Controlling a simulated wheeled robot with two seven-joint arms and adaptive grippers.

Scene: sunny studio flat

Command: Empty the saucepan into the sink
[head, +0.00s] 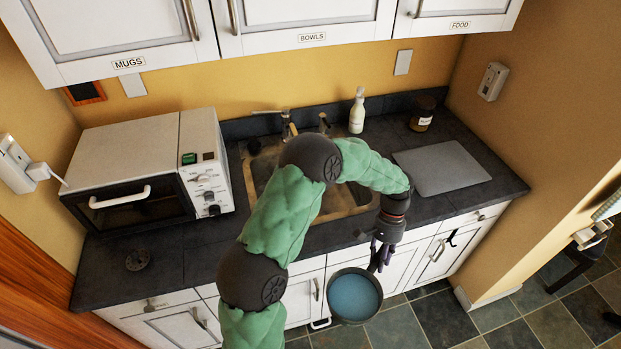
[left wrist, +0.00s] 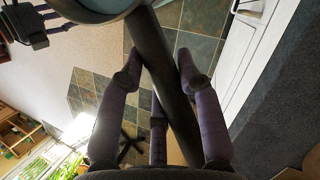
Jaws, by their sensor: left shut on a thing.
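The dark saucepan (head: 356,322) holds blue liquid (head: 352,297) and hangs about level in front of the counter, above the floor. My left gripper (head: 379,258) is shut on its handle. In the left wrist view the dark handle (left wrist: 161,85) runs between the purple fingers of my left gripper (left wrist: 159,62), and part of the pan (left wrist: 95,14) shows at the top. The sink (head: 344,207) is set in the counter behind my left arm, which hides much of it. What looks like my right gripper (left wrist: 38,25) shows partly at the upper left of the left wrist view.
A tap (head: 288,125) stands behind the sink, with a white soap bottle (head: 357,112) and a dark jar (head: 422,114) to its right. A grey board (head: 441,167) lies right of the sink. A microwave (head: 150,170) stands left. Cupboards (head: 310,22) hang above.

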